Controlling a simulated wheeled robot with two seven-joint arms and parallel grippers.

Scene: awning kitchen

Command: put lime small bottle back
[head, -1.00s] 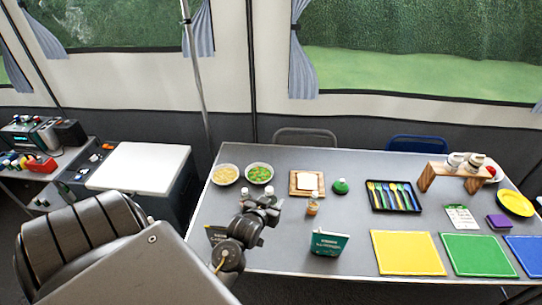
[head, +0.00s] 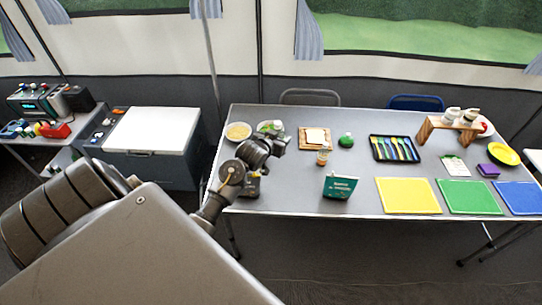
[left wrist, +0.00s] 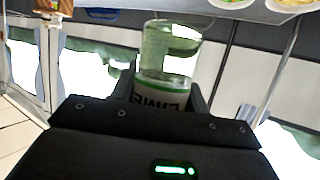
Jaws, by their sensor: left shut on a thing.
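My left gripper (head: 277,145) shows over the left part of the long grey table (head: 290,180) in the head view. In the left wrist view it is shut on a small clear bottle (left wrist: 170,50) with pale green content, a green band and a pale lettered label. The bottle sits between the two dark fingers, and its lower part is hidden by the gripper. In the head view I cannot make out the bottle at the gripper. My right gripper is not in view.
Two bowls, one at the far left (head: 238,132), stand near the gripper. A side bench with red items (head: 54,131) and a white-topped box (head: 150,128) stand left.

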